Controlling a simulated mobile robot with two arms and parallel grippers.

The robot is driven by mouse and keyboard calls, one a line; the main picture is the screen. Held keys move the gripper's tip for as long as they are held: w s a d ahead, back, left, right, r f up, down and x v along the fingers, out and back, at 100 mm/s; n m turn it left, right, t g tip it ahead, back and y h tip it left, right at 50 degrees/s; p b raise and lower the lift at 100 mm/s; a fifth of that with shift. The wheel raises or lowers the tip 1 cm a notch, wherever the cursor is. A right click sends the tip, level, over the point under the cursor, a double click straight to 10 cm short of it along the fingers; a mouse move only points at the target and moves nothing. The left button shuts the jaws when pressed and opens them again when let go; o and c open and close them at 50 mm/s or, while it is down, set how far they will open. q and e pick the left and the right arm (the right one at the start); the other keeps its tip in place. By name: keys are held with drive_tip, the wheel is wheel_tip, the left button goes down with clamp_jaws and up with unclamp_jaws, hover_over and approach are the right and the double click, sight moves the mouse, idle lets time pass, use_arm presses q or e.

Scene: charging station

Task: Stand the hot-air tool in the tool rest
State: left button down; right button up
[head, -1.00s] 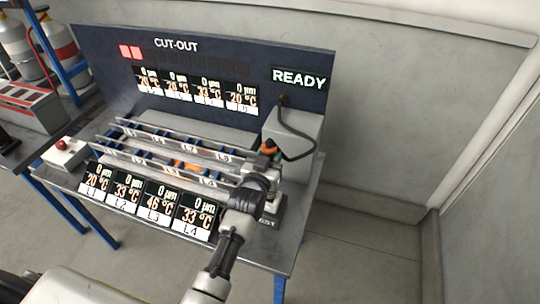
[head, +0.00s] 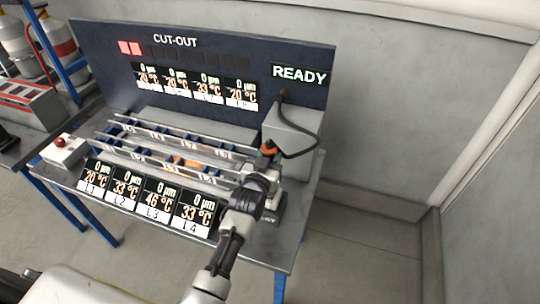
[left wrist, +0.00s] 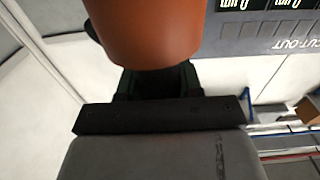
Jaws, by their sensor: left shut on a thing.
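The hot-air tool (head: 268,147) shows in the head view as a small orange and dark piece with a black cable. My left gripper (head: 266,166) is shut on it, above the front right of the bench. In the left wrist view the tool's orange body (left wrist: 145,35) fills the top middle, just beyond the dark gripper part (left wrist: 155,115). The tool rest (head: 274,212) is a dark block at the bench's right front, mostly hidden behind my left arm. Whether the tool touches the rest cannot be told. My right gripper is not in view.
A grey box (head: 292,133) with the tool's cable stands behind the gripper, below the READY sign (head: 299,75). Rails (head: 170,145) and several displays (head: 150,203) fill the bench to the left. A red-button box (head: 62,150) sits at its left end. Floor to the right is clear.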

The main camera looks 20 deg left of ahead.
use_arm(q)
drive_tip(key=shift+f+b, duration=0.65)
drive_tip(key=shift+f, duration=0.3)
drive_tip(key=c, duration=1)
unclamp_jaws()
drive_tip(key=shift+r, duration=0.1)
drive_tip(key=o, duration=0.3)
drive_tip(key=shift+o, duration=0.2)
drive_tip(key=shift+s, duration=0.15)
drive_tip(key=s+b, duration=0.2)
drive_tip(key=s, duration=0.8)
drive_tip(key=shift+s+a, duration=0.2)
drive_tip(key=shift+s, duration=0.1)
